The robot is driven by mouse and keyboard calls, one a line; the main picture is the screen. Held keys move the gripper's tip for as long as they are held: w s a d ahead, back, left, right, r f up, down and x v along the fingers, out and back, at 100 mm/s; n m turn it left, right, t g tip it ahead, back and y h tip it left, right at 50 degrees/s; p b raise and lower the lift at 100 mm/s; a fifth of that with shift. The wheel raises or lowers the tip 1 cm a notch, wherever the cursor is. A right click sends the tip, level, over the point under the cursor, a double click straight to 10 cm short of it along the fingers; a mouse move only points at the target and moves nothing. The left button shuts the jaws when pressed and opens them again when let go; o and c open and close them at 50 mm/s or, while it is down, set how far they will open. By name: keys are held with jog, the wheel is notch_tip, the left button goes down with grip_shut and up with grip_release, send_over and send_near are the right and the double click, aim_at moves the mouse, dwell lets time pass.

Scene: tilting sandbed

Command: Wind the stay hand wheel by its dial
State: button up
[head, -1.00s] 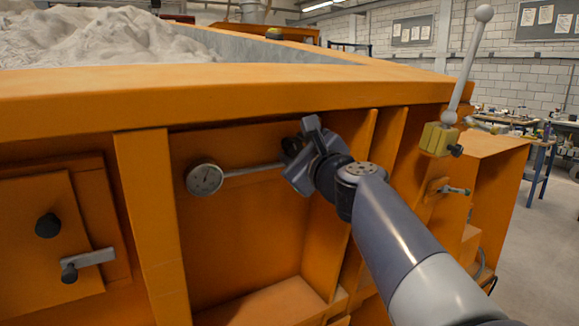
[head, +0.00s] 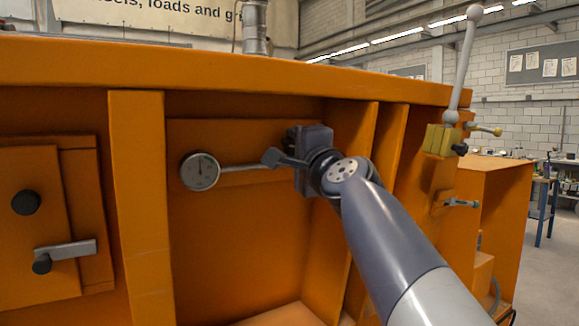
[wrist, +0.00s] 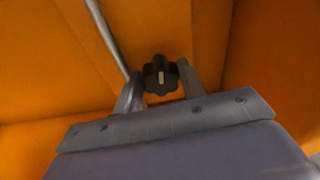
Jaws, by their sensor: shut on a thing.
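The stay hand wheel, a small black lobed knob with a pale mark (wrist: 160,76), sits between my gripper's two fingers in the wrist view. My gripper (wrist: 161,88) is shut on it. In the head view my gripper (head: 290,158) is at the recessed orange panel, with one finger pointing left, and it hides the wheel. The rod also shows beside the left finger in the wrist view (wrist: 108,38).
Orange upright ribs (head: 140,200) flank the recess. A panel with a black knob and a grey latch (head: 66,250) is at the left. A ball-topped lever on a yellow block (head: 440,139) stands at the right. Open floor and a workbench (head: 545,195) lie beyond.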

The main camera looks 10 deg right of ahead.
jog(key=shift+f+n+b, duration=0.2)
jog(key=shift+n+b, duration=0.9)
jog(key=shift+b, duration=0.05)
jog(key=shift+r, duration=0.1)
jog(key=o, duration=1)
jog(key=shift+c, duration=0.2)
jog(key=shift+r+p, duration=0.1)
jog(key=shift+p, duration=0.25)
